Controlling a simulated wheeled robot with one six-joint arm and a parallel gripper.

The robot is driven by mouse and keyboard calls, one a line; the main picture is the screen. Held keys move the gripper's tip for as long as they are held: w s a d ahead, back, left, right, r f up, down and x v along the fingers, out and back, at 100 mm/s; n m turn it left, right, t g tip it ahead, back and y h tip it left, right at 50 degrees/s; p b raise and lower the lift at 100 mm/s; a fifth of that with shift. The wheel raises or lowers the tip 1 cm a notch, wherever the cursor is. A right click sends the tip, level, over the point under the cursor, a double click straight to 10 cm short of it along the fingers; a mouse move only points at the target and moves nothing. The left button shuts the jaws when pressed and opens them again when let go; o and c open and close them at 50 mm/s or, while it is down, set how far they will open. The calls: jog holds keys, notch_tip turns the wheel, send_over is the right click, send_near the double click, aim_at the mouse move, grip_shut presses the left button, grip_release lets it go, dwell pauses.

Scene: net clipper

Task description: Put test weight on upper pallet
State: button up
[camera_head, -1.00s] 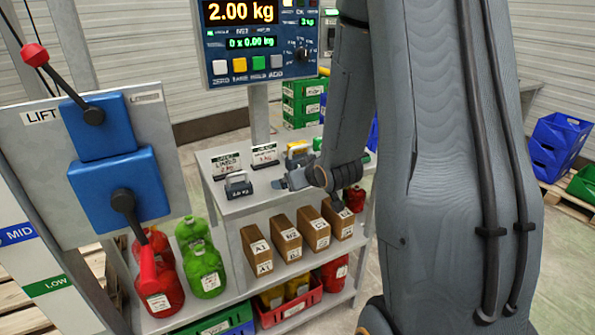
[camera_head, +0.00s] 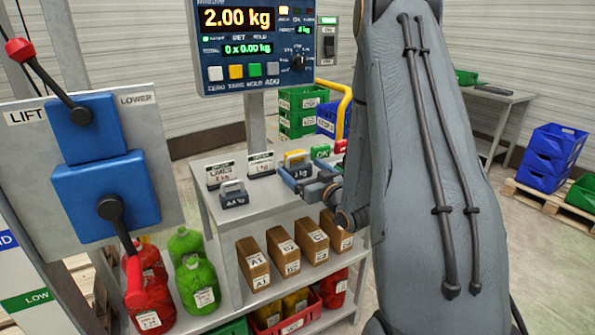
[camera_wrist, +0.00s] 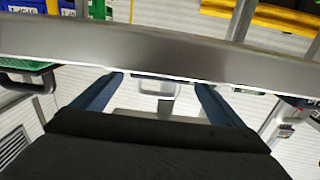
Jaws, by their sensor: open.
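A dark test weight (camera_head: 234,194) with a pale handle stands on the grey table at its left side, behind the front edge. My gripper (camera_head: 292,178) is at the front of the same table, to the right of that weight and apart from it. Other weights, including a yellow-topped one (camera_head: 296,159) and a green one (camera_head: 320,152), stand behind it. In the wrist view my gripper (camera_wrist: 158,95) has its two blue fingers spread apart. A pale handle-like shape (camera_wrist: 157,88) shows between them; whether they touch it is unclear. I cannot make out the upper pallet.
A lift panel (camera_head: 158,190) with two levers stands at the left. A scale display (camera_head: 268,45) rises behind the table. Brown boxes (camera_head: 283,250) and red and green jugs fill the shelf below. At the right, blue crates (camera_head: 553,150) sit on a wooden pallet (camera_head: 522,198).

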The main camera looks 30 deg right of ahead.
aim_at(298, 165)
jog(key=w, duration=0.3)
jog(key=shift+w+f+p, duration=0.15)
jog(key=shift+p, duration=0.15)
jog(key=c, duration=2.1)
jog(key=shift+r, duration=0.2)
